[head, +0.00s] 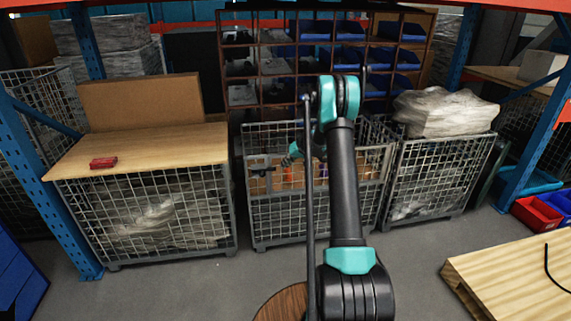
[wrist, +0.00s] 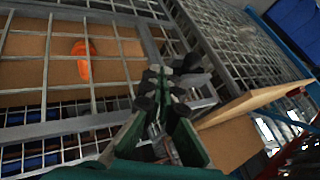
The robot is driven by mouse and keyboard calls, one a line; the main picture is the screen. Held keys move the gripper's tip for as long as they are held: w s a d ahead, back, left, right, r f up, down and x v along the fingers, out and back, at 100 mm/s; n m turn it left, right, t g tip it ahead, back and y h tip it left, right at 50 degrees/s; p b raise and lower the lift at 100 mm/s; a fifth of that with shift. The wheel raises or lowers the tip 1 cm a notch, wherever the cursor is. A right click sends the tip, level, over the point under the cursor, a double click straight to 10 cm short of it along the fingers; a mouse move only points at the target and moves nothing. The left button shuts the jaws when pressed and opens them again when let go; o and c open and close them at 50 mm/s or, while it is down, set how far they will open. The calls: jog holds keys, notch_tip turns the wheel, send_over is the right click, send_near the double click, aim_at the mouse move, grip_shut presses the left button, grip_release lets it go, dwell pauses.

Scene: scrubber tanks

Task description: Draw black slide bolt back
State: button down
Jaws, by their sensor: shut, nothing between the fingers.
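My gripper (wrist: 160,88) has green fingers with black tips, which are together and empty in the wrist view. A small dark piece (wrist: 192,66), which looks like the black slide bolt, is just right of the fingertips at the cage frame. Whether the fingertips touch it, and how far it is slid, I cannot tell. In the head view my gripper (head: 268,165) is small and dark at the front of the middle mesh cage (head: 262,214). The bolt cannot be made out there.
An orange thing (wrist: 82,60) shows behind the mesh. A wooden board (wrist: 240,105) is close on the right in the wrist view. Mesh cages (head: 150,230) and (head: 440,175) flank the middle one. Grey floor is clear between.

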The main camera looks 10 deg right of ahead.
aim_at(260, 172)
jog(key=w+a+f, duration=0.2)
jog(key=a+f, duration=0.2)
jog(key=a, duration=0.2)
jog(key=shift+a+f, duration=0.3)
jog(key=shift+a, duration=0.05)
jog(key=shift+a, duration=2.65)
